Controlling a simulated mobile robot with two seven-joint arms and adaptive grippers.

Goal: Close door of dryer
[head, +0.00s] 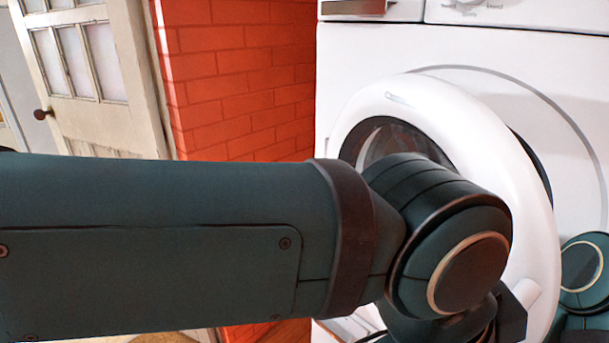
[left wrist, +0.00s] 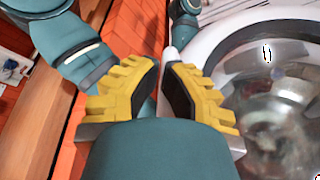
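The white dryer (head: 585,70) fills the right of the head view. Its round door (head: 505,150) has a wide white rim and dark glass. The door stands out from the front panel, partly open, with a dark gap at its right edge. My left arm crosses in front and hides its lower left part. In the left wrist view the door glass (left wrist: 285,100) is at the right. My left gripper (left wrist: 163,82) has yellow fingers with black pads, apart, beside the door's pale rim (left wrist: 215,38). I cannot tell whether they touch it. My right gripper is not visible.
A red brick wall (head: 240,75) stands left of the dryer. A cream panelled room door (head: 95,85) with a dark knob is farther left. A teal part of my own body shows at the lower right, close to the dryer front.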

